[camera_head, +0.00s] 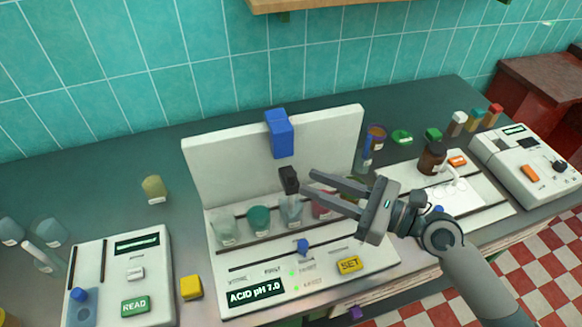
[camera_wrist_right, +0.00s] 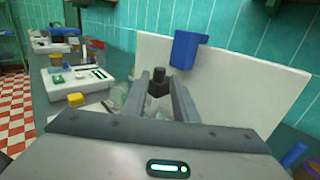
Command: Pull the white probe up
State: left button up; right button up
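A probe with a black head (camera_head: 289,180) stands upright in front of the white back panel (camera_head: 230,165), over a row of small beakers. Its lower part is pale and seems to go down into a beaker (camera_head: 293,212); I cannot tell clearly whether it is white. My right gripper (camera_head: 308,183) is open, its fingers pointing left toward the black head, close beside it. In the right wrist view, the black head (camera_wrist_right: 159,75) shows between the fingertips, and I see no contact. My left gripper is not in view.
A blue block (camera_head: 280,135) is on the panel above the probe. A green beaker (camera_head: 259,219) stands to the left. The station has a yellow SET button (camera_head: 349,264) in front. A READ device (camera_head: 125,275) lies left; a brown bottle (camera_head: 432,157) stands right.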

aim_at(296, 177)
jog(key=p+x, duration=0.1)
jog(key=x, duration=0.5)
jog(key=shift+w+a, duration=0.15)
jog(key=shift+a, duration=0.1)
grip_shut()
jog(key=shift+p, duration=0.35)
